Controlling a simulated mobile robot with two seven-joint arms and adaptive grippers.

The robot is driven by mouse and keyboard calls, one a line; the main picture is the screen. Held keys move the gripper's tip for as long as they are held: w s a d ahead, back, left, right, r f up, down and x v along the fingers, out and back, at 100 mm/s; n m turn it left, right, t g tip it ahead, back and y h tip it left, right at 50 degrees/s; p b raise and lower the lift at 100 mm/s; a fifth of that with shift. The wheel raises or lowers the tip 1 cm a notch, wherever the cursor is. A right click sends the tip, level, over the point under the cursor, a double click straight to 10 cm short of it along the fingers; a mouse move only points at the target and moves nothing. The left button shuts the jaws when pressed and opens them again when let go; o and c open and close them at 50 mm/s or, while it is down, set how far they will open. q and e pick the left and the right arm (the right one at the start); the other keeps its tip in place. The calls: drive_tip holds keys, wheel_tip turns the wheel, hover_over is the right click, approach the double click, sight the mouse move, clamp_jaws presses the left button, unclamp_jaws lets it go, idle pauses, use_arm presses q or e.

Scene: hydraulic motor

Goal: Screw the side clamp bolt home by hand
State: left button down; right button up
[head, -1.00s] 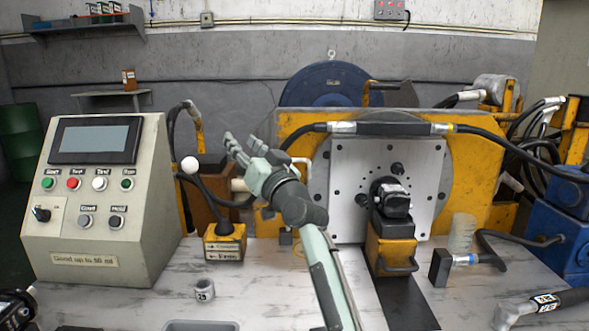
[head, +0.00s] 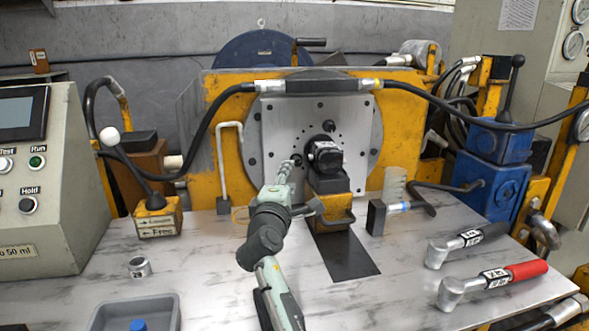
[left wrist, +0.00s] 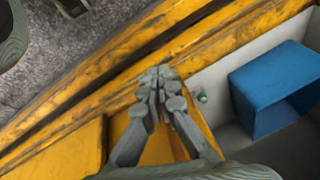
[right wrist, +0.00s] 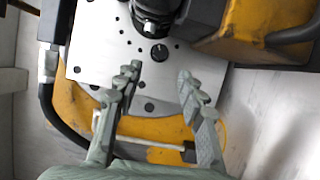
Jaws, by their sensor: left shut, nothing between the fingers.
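The grey face plate (head: 263,165) stands upright with a black motor (head: 325,158) mounted against it. A black round bolt head (head: 296,159) sits on the plate, left of the motor. It also shows in the right wrist view (right wrist: 159,52). A second dark head (head: 328,126) shows above the motor. My right gripper (head: 285,170) is in front of the plate, just below and left of the side bolt head. In the right wrist view its fingers (right wrist: 160,73) are spread and empty, apart from the bolt. My left gripper (left wrist: 160,80) is shut and empty, over yellow beams.
A yellow block (head: 330,183) supports the motor. A black hose (head: 215,115) arches across the plate's top. Two torque wrenches, one black-handled (head: 468,243) and one red-handled (head: 495,284), lie at right. A grey ring (head: 139,267), tray (head: 171,308) and control box (head: 50,200) stand at left.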

sight(296, 163)
use_arm(q)
drive_tip(key=shift+r, duration=0.2)
use_arm(e)
drive_tip(key=w+d, duration=0.1)
drive_tip(key=w, duration=0.6)
drive_tip(key=shift+w+d, duration=0.25)
drive_tip(key=shift+d, duration=0.1)
drive_tip(key=shift+r, duration=0.1)
drive_tip(key=shift+c, duration=0.2)
clamp_jaws()
drive_tip(key=m+p, duration=0.1)
drive_tip(key=m+g+p, duration=0.1)
drive_tip(key=m, duration=0.1)
drive_tip(key=m+p, duration=0.1)
drive_tip(key=p, duration=0.1)
drive_tip(key=shift+r+m+g+y, duration=0.3)
drive_tip(key=shift+r+g, duration=0.05)
drive_tip(key=shift+g, duration=0.05)
use_arm(q)
wheel_tip(296, 163, down, 10)
drive_tip(key=shift+d+r+g+h, duration=0.2)
drive_tip(key=shift+g+h, duration=0.1)
drive_tip(key=shift+h, duration=0.1)
use_arm(e)
drive_tip(key=shift+f, duration=0.15)
